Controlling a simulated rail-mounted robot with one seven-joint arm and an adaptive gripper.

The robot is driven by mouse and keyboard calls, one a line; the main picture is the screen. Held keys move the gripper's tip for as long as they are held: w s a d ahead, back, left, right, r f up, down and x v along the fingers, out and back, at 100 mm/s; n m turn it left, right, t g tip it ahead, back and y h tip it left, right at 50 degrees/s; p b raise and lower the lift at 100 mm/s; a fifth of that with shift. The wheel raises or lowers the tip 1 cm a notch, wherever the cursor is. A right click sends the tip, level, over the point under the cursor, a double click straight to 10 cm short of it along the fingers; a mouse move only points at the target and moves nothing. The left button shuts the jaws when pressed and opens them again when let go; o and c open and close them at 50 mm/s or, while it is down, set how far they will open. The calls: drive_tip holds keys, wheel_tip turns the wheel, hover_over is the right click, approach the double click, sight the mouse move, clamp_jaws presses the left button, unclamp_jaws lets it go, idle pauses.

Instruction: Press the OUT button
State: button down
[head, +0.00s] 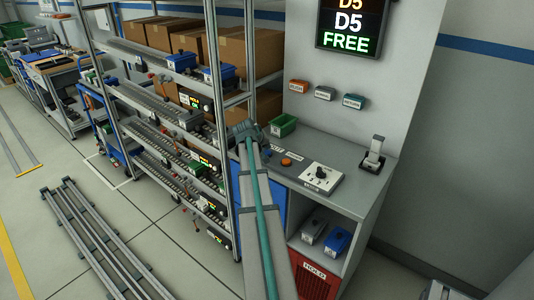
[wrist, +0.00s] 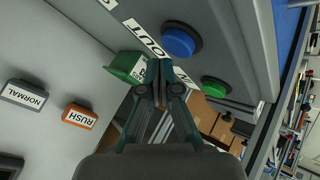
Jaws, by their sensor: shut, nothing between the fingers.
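In the wrist view, a round blue button (wrist: 178,42) sits on the grey panel beside a white label (wrist: 146,38) reading OUT. A green button (wrist: 215,87) is lower right, with a partly hidden label beside it. My gripper (wrist: 162,70) is shut and empty, its fingertips just below the blue button in the picture; whether they touch anything is unclear. In the head view my gripper (head: 243,130) is over the left end of the grey counter (head: 355,158), and the blue and green buttons cannot be made out there.
A green bin (wrist: 127,66) appears left of my fingers in the wrist view. RUSH (wrist: 80,116) and NORMAL (wrist: 24,94) wall boxes are farther left. In the head view, an orange button (head: 286,162) and a dial box (head: 321,178) occupy the counter; a shelf rack (head: 214,60) stands at left.

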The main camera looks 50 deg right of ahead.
sight(266, 153)
drive_tip(key=shift+f, duration=0.15)
drive_tip(key=shift+f+b, duration=0.3)
drive_tip(key=shift+f, duration=0.4)
idle(0.9)
drive_tip(key=shift+r, duration=0.1)
idle(0.3)
drive_tip(key=shift+r, duration=0.8)
drive_tip(key=shift+r+p, duration=1.4)
drive_tip(key=shift+r, duration=1.1)
drive_tip(key=shift+f, duration=0.1)
